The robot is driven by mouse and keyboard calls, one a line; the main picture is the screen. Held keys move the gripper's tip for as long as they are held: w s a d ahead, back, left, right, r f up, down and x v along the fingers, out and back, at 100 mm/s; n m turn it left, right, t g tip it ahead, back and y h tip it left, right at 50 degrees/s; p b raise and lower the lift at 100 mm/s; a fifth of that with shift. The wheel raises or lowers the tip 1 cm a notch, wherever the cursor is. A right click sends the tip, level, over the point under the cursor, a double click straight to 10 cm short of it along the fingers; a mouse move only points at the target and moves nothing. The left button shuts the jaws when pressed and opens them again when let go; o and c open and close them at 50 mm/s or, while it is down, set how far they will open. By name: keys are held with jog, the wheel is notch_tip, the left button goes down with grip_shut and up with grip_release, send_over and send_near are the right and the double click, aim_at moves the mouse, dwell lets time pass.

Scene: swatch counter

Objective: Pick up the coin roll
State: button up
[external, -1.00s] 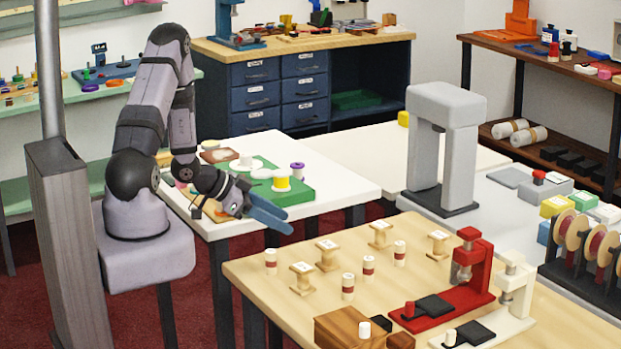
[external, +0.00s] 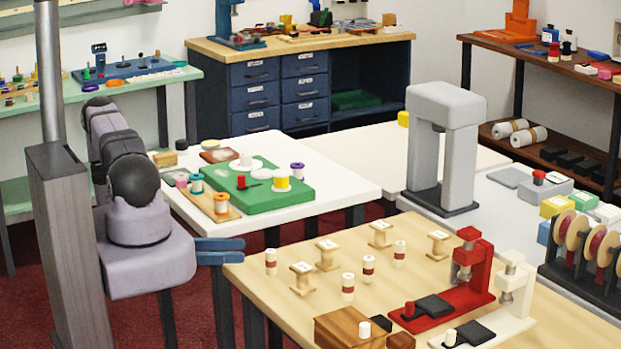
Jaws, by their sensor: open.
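Several small upright cylinders, white with a dark red band, stand on the light wooden table (external: 250,275). They look like coin rolls: one nearest the table's left edge (external: 271,262), one in the middle (external: 368,268), one in front (external: 348,287) and one farther right (external: 399,253). I cannot tell which one the task means. My gripper (external: 242,250) shows as two blue fingers, parallel with a narrow gap, open and with nothing seen between them. They point right at the wooden table's back left corner, short of the nearest cylinder. The rest of the gripper is hidden behind my base.
Wooden spool-like stands (external: 302,278) are mixed among the cylinders. A red press (external: 465,275), a white press (external: 513,295) and a brown wooden block (external: 342,327) stand along the front and right. A grey arch (external: 447,105) rises beyond. Bare tabletop lies between the pieces.

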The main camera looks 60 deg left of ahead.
aim_at(271, 262)
jog(key=shift+x, duration=0.85)
jog(key=shift+p+x, duration=1.25)
jog(key=shift+x, duration=0.3)
jog(key=shift+p+x, duration=0.3)
jog(key=shift+x, duration=0.75)
jog(key=shift+d, duration=0.15)
jog(key=shift+s, duration=0.1)
grip_shut()
